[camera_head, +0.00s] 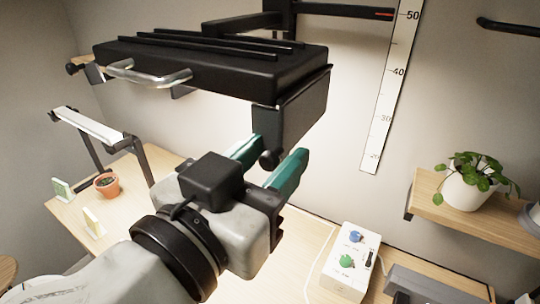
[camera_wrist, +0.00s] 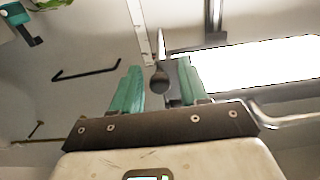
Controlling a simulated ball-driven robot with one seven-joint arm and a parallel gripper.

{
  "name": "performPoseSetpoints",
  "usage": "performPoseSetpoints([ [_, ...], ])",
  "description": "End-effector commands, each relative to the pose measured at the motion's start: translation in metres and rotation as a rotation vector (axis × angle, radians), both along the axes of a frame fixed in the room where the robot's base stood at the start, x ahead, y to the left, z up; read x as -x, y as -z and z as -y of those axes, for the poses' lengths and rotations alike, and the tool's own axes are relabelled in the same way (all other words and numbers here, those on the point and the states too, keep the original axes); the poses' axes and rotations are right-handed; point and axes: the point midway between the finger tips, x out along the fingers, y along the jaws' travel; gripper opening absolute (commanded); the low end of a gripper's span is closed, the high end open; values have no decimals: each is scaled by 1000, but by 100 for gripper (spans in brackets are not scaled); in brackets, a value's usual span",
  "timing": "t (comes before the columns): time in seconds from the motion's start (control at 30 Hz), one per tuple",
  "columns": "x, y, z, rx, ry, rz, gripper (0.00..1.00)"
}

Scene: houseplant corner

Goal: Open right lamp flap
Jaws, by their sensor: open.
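The lamp (camera_head: 205,67) is a black ribbed fixture with a silver handle at its front, high in the head view. Its right flap (camera_head: 305,105) is a dark panel hanging steeply down from the right end. A round black knob (camera_head: 268,159) sits at the flap's lower corner. My gripper (camera_head: 280,147) has green fingers and is open, one finger on each side of the knob in the picture. In the wrist view the knob (camera_wrist: 160,80) shows between the spread fingers (camera_wrist: 158,68). I cannot tell whether either finger touches it.
The lamp's lit underside (camera_wrist: 270,62) lies at right in the wrist view. A shelf (camera_head: 430,205) with a potted plant (camera_head: 470,187) is at right. A white control box (camera_head: 346,262) with blue and green knobs stands below. A ruler (camera_head: 390,90) hangs on the wall.

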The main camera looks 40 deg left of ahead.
Motion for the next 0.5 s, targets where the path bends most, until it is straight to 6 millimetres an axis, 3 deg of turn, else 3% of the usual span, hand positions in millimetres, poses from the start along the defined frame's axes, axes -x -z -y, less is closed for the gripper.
performPoseSetpoints([
  [0.5, 0, 0, 0, 0, 0, 0, 0],
])
